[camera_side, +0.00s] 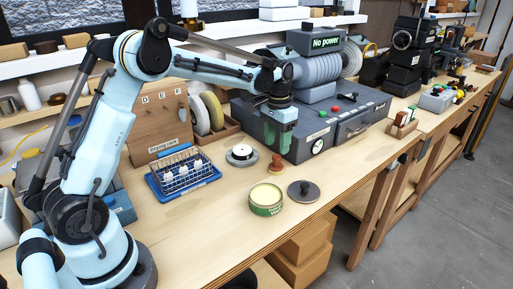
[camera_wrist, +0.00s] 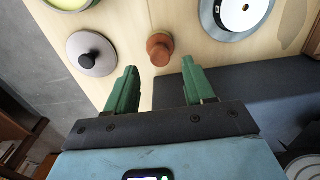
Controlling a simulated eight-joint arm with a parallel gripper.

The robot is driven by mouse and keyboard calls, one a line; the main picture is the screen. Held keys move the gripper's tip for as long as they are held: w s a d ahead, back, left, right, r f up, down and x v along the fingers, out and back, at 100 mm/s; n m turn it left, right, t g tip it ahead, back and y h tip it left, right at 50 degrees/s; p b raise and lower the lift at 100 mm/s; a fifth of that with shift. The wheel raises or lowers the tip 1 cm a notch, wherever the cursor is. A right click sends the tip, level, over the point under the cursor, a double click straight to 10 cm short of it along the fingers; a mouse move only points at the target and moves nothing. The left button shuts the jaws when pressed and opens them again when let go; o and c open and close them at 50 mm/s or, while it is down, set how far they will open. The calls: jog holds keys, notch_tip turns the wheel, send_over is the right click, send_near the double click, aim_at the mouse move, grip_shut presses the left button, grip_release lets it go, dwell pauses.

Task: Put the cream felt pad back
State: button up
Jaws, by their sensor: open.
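I cannot tell for sure which thing is the cream felt pad. A round green tin (camera_side: 266,208) stands open on the bench with a pale yellow-cream surface inside. A grey round dish (camera_side: 231,161) holds a white disc (camera_side: 241,152) with a dark centre; the disc also shows in the wrist view (camera_wrist: 246,8). My gripper (camera_side: 281,148) hangs above the bench beside the grey machine. In the wrist view my gripper (camera_wrist: 159,67) has its green fingers apart, with nothing between them. A brown knobbed piece (camera_wrist: 159,50) appears just beyond the fingertips.
A grey lid with a black knob (camera_side: 303,191) lies right of the tin. A blue-based wire rack (camera_side: 184,173) with white pieces stands left. The grey machine (camera_side: 330,125) with a "No power" sign (camera_side: 326,43) blocks the back. The bench front left of the tin is clear.

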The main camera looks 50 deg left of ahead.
aim_at(276, 156)
notch_tip(276, 156, up, 6)
jog(key=s+d+r+t, duration=0.4)
jog(key=s+d+r, duration=0.1)
jog(key=s, duration=0.5)
jog(key=s+d+f+t, duration=0.1)
jog(key=s+f, duration=0.1)
jog(key=s, duration=0.2)
jog(key=s+d+f+t, duration=0.2)
jog(key=s+f, duration=0.1)
jog(key=s, duration=0.2)
jog(key=shift+s+d, duration=0.25)
